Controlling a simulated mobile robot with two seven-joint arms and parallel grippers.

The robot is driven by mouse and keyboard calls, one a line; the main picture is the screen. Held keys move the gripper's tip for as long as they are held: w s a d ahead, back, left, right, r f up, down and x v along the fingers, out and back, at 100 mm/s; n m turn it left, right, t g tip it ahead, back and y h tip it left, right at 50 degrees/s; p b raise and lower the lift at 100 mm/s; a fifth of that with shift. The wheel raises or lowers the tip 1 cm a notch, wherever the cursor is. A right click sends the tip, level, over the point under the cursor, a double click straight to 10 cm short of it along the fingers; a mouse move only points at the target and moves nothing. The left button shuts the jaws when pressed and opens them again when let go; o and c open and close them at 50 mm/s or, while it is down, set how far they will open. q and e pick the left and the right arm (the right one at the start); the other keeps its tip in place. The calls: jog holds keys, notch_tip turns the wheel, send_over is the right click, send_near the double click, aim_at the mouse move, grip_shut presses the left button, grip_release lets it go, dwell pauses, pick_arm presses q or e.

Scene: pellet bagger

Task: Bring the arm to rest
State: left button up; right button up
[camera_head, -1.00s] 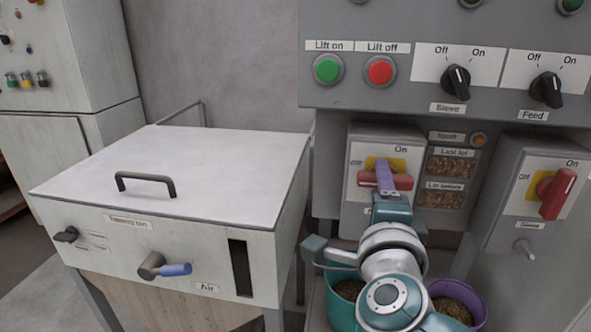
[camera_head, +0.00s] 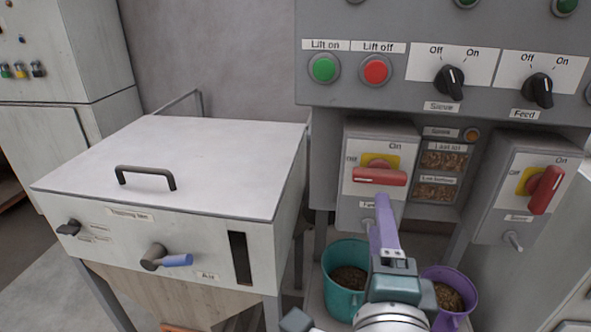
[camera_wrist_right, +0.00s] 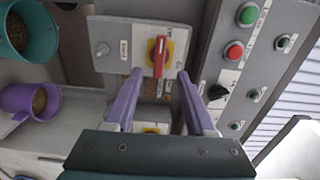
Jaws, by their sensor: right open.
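My right gripper (camera_head: 384,212) is in front of the left switch box (camera_head: 352,205), with its purple fingers pointing up just below the red handle (camera_head: 380,176). The handle lies horizontal on a yellow plate. In the right wrist view the two purple fingers of the gripper (camera_wrist_right: 160,73) are spread with nothing held between them. The red handle (camera_wrist_right: 160,56) shows beyond the fingertips there; the head view shows it clear of the fingers. My left gripper is not in view.
A teal bucket (camera_head: 340,301) and a purple bucket (camera_head: 459,320), both with pellets, stand below the switch boxes. The right switch box (camera_head: 487,232) has a tilted red handle (camera_head: 545,189). A white-lidded bin (camera_head: 220,160) stands at left. Buttons and knobs fill the panel (camera_head: 400,105) above.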

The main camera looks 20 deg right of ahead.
dwell(0.4)
jog(key=w+a+r+n+t+y+p, duration=0.2)
jog(key=a+r+n+y, duration=0.2)
jog(key=a+n+y, duration=0.45)
jog(key=s+a+f+n+g+y+p, duration=0.15)
jog(key=s+n+g+y, duration=0.4)
jog(key=n, duration=0.65)
jog(key=s+d+r+n+g+h+p, duration=0.1)
jog(key=s+d+n+g+h, duration=0.2)
jog(key=s, duration=0.5)
jog(key=s+d+r+n+g+h+p, duration=0.1)
jog(key=s+d+n+g+p, duration=0.15)
jog(key=s+d+g, duration=0.35)
jog(key=w+a+p+v, duration=0.1)
jog(key=w+p+v, duration=0.1)
jog(key=p+v, duration=1)
jog(key=w+a+r+p+v, duration=0.1)
jog(key=w+p+v, duration=0.2)
jog(key=p+v, duration=0.9)
jog(key=w+a+r+p+v, duration=0.1)
jog(key=w+a+p+v, duration=0.1)
jog(key=p+v, duration=1)
jog(key=shift+w+t+p, duration=0.15)
jog(key=shift+t+p, duration=0.3)
